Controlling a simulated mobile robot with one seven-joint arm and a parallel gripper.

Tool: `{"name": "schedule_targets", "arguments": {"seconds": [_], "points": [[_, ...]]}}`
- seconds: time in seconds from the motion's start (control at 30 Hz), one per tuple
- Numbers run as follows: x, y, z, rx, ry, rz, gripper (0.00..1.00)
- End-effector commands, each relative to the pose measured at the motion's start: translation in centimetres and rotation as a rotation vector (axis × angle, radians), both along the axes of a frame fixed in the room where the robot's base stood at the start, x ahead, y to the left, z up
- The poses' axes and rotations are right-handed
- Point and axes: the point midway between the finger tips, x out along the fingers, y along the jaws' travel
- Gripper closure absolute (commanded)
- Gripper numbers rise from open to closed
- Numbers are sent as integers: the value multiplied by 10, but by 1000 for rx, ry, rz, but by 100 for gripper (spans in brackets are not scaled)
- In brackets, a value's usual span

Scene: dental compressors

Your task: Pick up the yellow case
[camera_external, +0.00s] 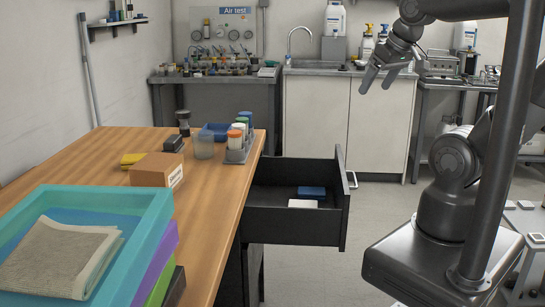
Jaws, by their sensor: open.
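The yellow case (132,158) is a small, flat item lying on the wooden table (108,179), towards its left side. It sits behind a cardboard box (157,171) and left of a black block (173,143). My gripper (377,82) is high up at the upper right, in front of the white cabinets, well apart from the table and the case. Its fingers point down and to the left, spread open, with nothing between them.
An open black drawer (290,221) juts from the table's right side, holding blue and white items. A rack of bottles (240,146) and a blue bin (214,131) stand near the table's right edge. Stacked coloured trays (151,219) with a grey cloth fill the near left.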

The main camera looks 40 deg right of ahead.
Motion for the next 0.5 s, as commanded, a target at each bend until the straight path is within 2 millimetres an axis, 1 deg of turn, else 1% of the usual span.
{"name": "schedule_targets", "arguments": {"seconds": [0.07, 0.13, 0.37, 0.47, 0.5], "points": [[0, 0, 0, 0, 0, 0, 22], [0, 0, 0, 0, 0, 0, 18], [1, 0, 1, 0, 0, 2, 18], [10, 3, 6, -4, 4, 18, 18], [16, 5, 10, -7, 6, 30, 18]]}}
